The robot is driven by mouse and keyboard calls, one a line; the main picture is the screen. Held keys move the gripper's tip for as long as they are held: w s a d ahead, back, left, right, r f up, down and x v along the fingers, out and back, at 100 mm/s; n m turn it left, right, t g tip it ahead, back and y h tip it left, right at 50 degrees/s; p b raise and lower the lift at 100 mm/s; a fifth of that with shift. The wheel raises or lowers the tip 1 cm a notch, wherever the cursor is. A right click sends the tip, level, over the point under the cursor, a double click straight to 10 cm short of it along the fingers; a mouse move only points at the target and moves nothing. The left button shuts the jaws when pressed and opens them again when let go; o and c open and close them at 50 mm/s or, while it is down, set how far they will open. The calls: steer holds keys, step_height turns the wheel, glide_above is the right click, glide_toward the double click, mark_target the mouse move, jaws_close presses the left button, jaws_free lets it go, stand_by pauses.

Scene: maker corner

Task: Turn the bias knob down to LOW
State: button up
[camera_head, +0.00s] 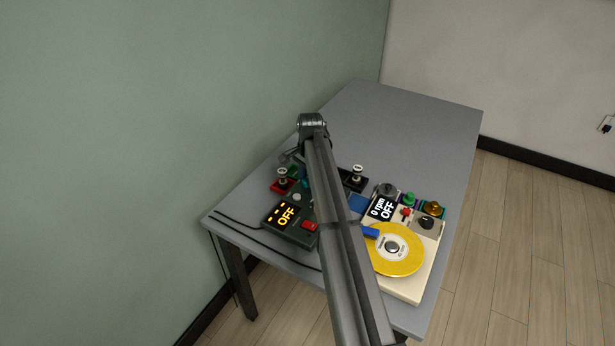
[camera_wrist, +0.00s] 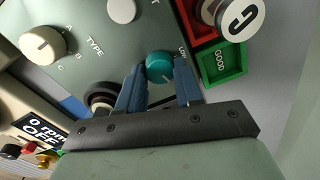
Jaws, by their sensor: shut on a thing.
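A round teal knob (camera_wrist: 159,66) sits on the grey-green panel (camera_wrist: 75,75) in the wrist view, with the word LOW printed on the panel just to its right. I take it as the bias knob; its name is not readable. My gripper (camera_wrist: 158,84) has its two blue fingers on either side of this knob and is shut on it. The knob's pointer direction cannot be made out. In the head view my arm hides most of the panel and the grip.
A cream TYPE knob (camera_wrist: 43,44) marked A, B, C is left of the teal knob. A green GOOD tray (camera_wrist: 222,64) and red tray (camera_wrist: 190,18) lie to the right. A yellow disc machine (camera_head: 399,250) reading OFF stands beside my arm. The table's far end (camera_head: 410,120) is clear.

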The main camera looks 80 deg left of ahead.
steer(key=shift+n, duration=0.4)
steer(key=n, duration=0.6)
steer(key=shift+a+n, duration=0.1)
steer(key=shift+n, duration=0.3)
steer(key=n, duration=0.6)
steer(key=shift+s+n+h, duration=0.1)
steer(key=shift+n+h, duration=0.3)
steer(key=o, duration=1)
steer(key=shift+o, duration=0.2)
steer(key=shift+r, duration=0.1)
step_height(320, 180, up, 14)
steer(key=shift+w+f, duration=0.2)
steer(key=shift+w, duration=0.2)
